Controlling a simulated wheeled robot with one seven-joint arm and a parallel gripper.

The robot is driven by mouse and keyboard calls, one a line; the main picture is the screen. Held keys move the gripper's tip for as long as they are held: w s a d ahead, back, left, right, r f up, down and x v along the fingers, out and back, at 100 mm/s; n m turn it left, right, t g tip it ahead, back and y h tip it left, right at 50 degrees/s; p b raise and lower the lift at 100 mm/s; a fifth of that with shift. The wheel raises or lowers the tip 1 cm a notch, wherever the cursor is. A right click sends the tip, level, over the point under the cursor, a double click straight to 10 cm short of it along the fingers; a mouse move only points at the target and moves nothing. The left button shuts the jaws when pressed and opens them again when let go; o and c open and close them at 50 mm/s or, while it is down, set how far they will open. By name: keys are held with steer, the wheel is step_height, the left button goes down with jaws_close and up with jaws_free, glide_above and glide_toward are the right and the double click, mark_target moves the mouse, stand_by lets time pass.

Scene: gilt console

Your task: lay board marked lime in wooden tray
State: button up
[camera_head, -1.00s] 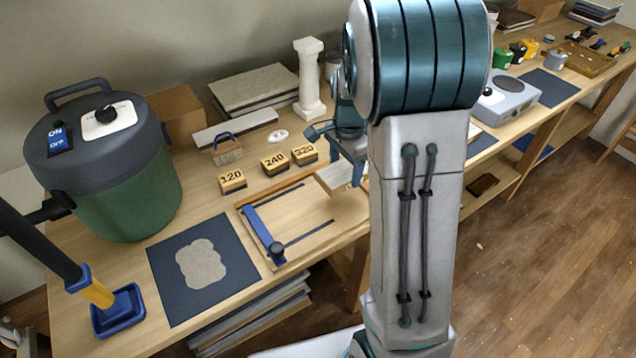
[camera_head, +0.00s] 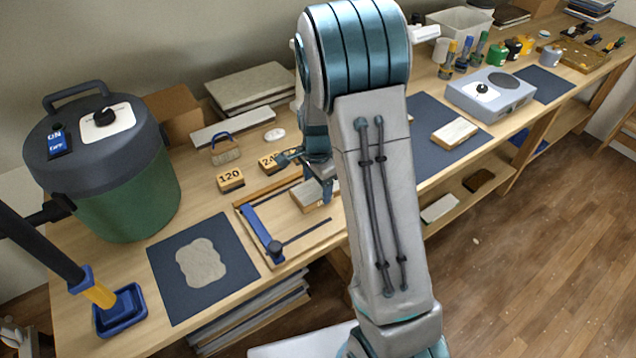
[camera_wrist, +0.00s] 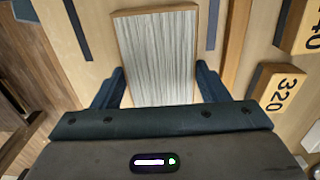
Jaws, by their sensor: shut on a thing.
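My gripper (camera_head: 318,182) is shut on a pale board (camera_head: 307,197) with a grey, streaked top and wooden edges. In the wrist view the board (camera_wrist: 157,50) sits between the two fingers, which press on its long sides. The board is over the wooden tray (camera_head: 243,222), inside its rim in both views. I cannot tell whether it touches the tray floor. The tray has dark slots and a blue bar (camera_head: 257,232) at its left. I cannot read any lime mark on the board. My arm hides the tray's right end.
A dark mat (camera_head: 195,268) lies left of the tray. Another pale board (camera_head: 455,132) lies on a dark mat to the right. A green drum (camera_head: 125,195) stands at left.

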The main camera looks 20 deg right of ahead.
mark_target(317, 187)
steer(key=shift+f, duration=0.2)
steer(key=o, duration=1)
steer(key=shift+r, duration=0.1)
steer(key=shift+r, duration=0.15)
step_height(317, 187, up, 11)
steer(key=s+r+n+t, duration=0.1)
steer(key=s+r+n, duration=0.1)
steer(key=s+n, duration=0.3)
steer(key=s+r+n+t, duration=0.1)
steer(key=s+n, duration=0.3)
steer(key=s, duration=0.5)
steer(key=s+a+r+n+t, duration=0.1)
steer(key=s+r+n, duration=0.3)
steer(key=s, duration=0.3)
steer(key=shift+s+a+n, duration=0.1)
steer(key=shift+s+n, duration=0.3)
steer(key=shift+n, duration=0.4)
